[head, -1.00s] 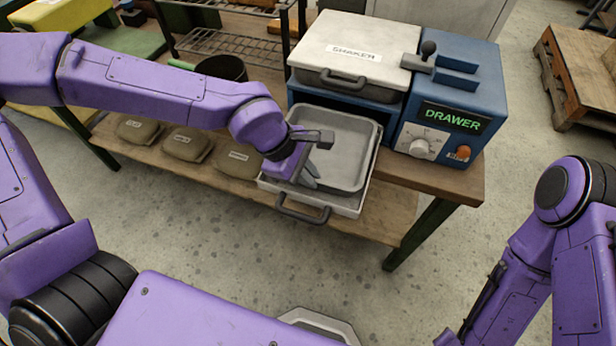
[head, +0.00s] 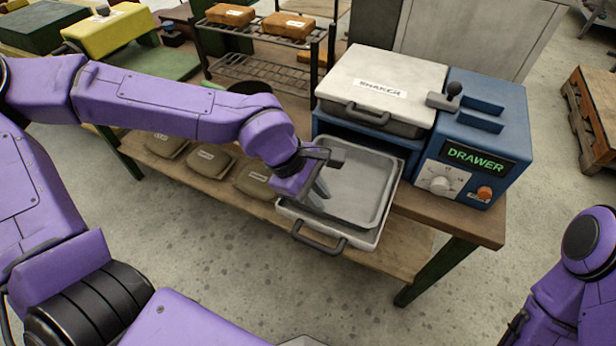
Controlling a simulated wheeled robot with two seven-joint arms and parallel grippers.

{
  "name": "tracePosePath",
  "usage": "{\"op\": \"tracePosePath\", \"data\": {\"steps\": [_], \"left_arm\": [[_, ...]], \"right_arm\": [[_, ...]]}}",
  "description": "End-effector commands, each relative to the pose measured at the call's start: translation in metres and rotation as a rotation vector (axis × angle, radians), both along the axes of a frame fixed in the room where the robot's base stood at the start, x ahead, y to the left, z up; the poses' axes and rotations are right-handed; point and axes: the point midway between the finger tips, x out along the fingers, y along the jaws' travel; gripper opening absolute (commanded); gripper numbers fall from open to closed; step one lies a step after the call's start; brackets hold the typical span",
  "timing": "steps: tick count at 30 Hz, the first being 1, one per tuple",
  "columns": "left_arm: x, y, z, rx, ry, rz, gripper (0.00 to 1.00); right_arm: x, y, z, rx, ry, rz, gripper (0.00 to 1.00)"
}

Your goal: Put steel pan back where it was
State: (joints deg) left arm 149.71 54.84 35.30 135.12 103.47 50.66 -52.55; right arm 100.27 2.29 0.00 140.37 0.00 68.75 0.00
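The steel pan (head: 358,185) is a shallow grey rectangular tray. It sits in the pulled-out drawer (head: 352,238) of the blue machine with a white lid labelled SHAKER (head: 385,85). My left gripper (head: 319,193) is at the pan's left side, fingers pointing down by its near left corner. The fingers look close together, but I cannot tell whether they grip the rim; the wrist hides part of that edge. My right arm shows at the lower right, with its gripper out of the picture.
A display reading DRAWER (head: 478,158) is on the blue control box. Several labelled tan bags (head: 213,158) lie on the lower shelf at left. A wire rack (head: 262,35) with labelled brown blocks stands behind. A dark round pot (head: 249,87) is partly hidden behind my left arm.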

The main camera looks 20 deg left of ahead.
Motion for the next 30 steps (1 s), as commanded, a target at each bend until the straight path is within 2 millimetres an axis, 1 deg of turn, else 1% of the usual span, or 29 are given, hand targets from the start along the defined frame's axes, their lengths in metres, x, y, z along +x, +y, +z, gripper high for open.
{"op": "tracePosePath", "data": {"steps": [1, 3, 6, 10, 14, 30], "left_arm": [[-0.001, 0.005, 0.017, -0.007, -0.005, 0.003, 0.19], [-0.004, 0.012, 0.032, -0.005, -0.006, 0.003, 0.19], [-0.008, 0.021, 0.05, -0.005, -0.004, 0.001, 0.19], [-0.011, 0.028, 0.064, -0.001, -0.002, 0.0, 0.19], [-0.012, 0.031, 0.068, -0.001, 0.001, -0.001, 0.19], [-0.012, 0.03, 0.067, 0.0, 0.001, -0.001, 0.19]], "right_arm": [[0.0, 0.0, 0.006, 0.0, 0.0, 0.0, 0.43], [0.0, 0.0, 0.008, 0.0, 0.0, 0.0, 0.43], [0.0, 0.0, 0.011, 0.0, 0.0, 0.0, 0.43], [0.0, 0.0, 0.012, 0.0, 0.0, 0.0, 0.43], [0.0, 0.0, 0.012, 0.0, 0.0, 0.0, 0.43], [0.0, 0.0, 0.012, 0.0, 0.0, 0.0, 0.43]]}}
